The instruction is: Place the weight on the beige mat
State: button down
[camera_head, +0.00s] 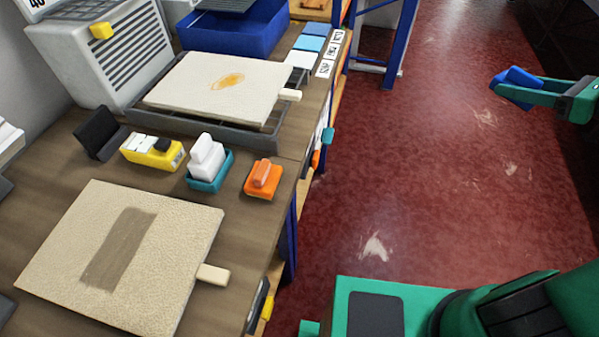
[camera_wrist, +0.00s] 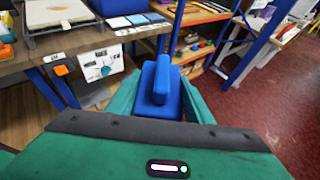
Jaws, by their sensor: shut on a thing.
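My gripper (camera_head: 512,92) is at the right of the head view, out over the red floor and away from the workbench. It is shut on a blue block with an upright grip (camera_wrist: 163,88), which looks like the weight; the block also shows in the head view (camera_head: 522,76). One beige mat (camera_head: 180,220) with a brown strip and a pale tab lies on the near bench. Another beige mat (camera_head: 190,92) with an orange stain lies on a grey tray (camera_head: 262,140) farther back. I cannot tell which mat is meant.
Between the mats stand a black holder (camera_head: 98,133), a yellow box (camera_head: 152,152), a white block (camera_head: 206,157) in a teal tray and an orange block (camera_head: 263,178). A blue bin (camera_head: 235,30) is behind. The red floor (camera_head: 440,180) right of the bench is clear.

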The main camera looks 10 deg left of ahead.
aim_at(129, 250)
jog(key=u, duration=0.15)
jog(key=k, duration=0.8)
jog(key=u, duration=1.95)
